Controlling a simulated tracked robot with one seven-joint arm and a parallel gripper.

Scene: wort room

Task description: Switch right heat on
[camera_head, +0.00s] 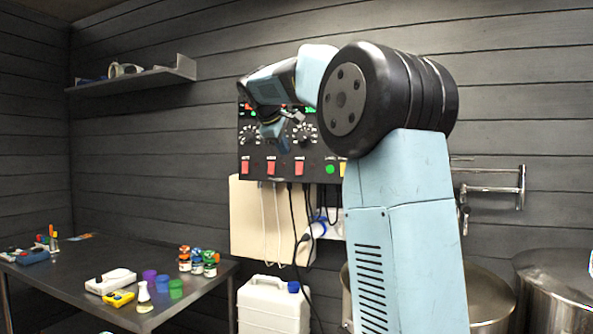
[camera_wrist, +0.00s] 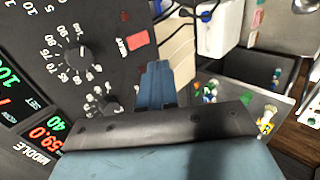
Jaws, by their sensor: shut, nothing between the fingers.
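The black control panel (camera_head: 258,178) is on the back wall, with dials, lit displays and a lower row of red switches: a left one (camera_head: 245,167), a middle one (camera_head: 271,168) and a right one (camera_head: 299,168). Their labels are too small to read. My gripper (camera_head: 275,143) is in front of the panel, above the red switches; I cannot tell whether it touches. In the wrist view my gripper (camera_wrist: 157,66) is shut and empty, beside a red switch (camera_wrist: 138,39) and a black dial (camera_wrist: 84,55). My arm hides the panel's upper right.
A green button (camera_head: 330,169) sits right of the red switches. Cables hang below the panel past a beige board (camera_head: 244,215). A white canister (camera_head: 272,305) stands below. A metal table (camera_head: 60,290) with small items is left, steel vessels (camera_head: 560,290) right.

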